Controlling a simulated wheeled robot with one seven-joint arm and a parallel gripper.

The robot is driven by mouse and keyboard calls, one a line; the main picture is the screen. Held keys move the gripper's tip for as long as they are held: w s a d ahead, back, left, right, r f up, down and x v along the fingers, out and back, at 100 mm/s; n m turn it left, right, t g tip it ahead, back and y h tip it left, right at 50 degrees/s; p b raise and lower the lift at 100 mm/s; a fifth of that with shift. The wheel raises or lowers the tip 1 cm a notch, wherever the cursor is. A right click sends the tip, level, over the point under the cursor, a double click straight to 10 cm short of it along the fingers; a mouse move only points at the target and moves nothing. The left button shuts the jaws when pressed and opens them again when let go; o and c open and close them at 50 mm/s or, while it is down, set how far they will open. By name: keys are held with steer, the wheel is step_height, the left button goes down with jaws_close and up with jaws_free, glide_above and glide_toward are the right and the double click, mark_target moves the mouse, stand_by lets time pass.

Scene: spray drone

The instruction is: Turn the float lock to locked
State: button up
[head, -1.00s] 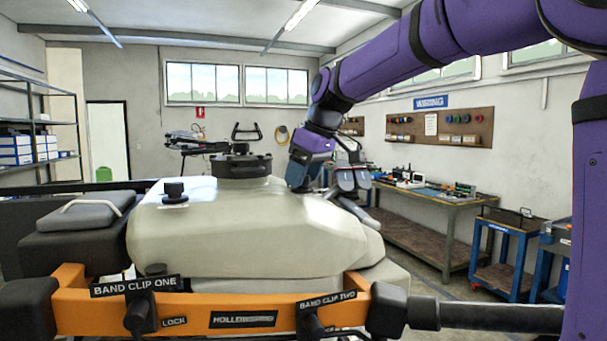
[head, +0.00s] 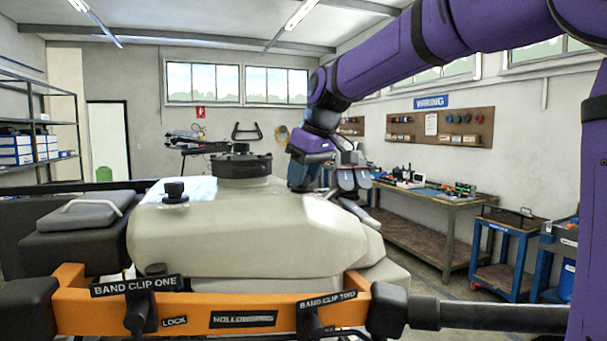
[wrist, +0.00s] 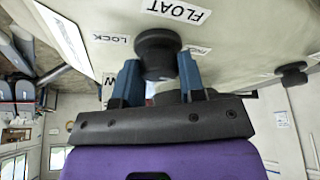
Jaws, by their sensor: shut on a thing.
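In the wrist view, the float lock is a round black knob (wrist: 157,44) on the pale tank (wrist: 250,35). A FLOAT label (wrist: 178,10) stands beside it, and a LOCK label (wrist: 110,38) is to its left. My gripper (wrist: 158,70) has its two blue-grey fingers on either side of the knob and is shut on it. In the head view, my gripper (head: 354,195) is at the right side of the big cream tank (head: 240,225). The knob cannot be made out in the head view.
An orange frame (head: 205,312) with band clip tags crosses in front of the tank. A black lid (head: 240,165) and a small black cap (head: 174,190) sit on top. Another black knob (wrist: 291,69) shows at the right in the wrist view. A workbench (head: 425,205) stands behind at the right.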

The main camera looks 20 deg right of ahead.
steer(key=m, duration=0.2)
steer(key=m+h, duration=0.1)
steer(key=m, duration=0.1)
steer(key=shift+t+h, duration=0.3)
steer(key=m+h, duration=0.1)
steer(key=m, duration=0.4)
steer(key=shift+a+h, duration=0.15)
steer(key=shift+h, duration=0.25)
steer(key=m, duration=0.2)
steer(key=m+g+h, duration=0.1)
steer(key=m, duration=0.1)
steer(key=shift+m+h, duration=0.3)
steer(key=shift+w+m+g+h, duration=0.1)
steer(key=shift+m+g+h, duration=0.25)
steer(key=shift+m, duration=0.75)
steer(key=shift+m+g+h, duration=0.25)
steer(key=shift+m+g, duration=0.1)
steer(key=shift+m, duration=0.75)
steer(key=o, duration=0.9)
steer(key=shift+o, duration=0.2)
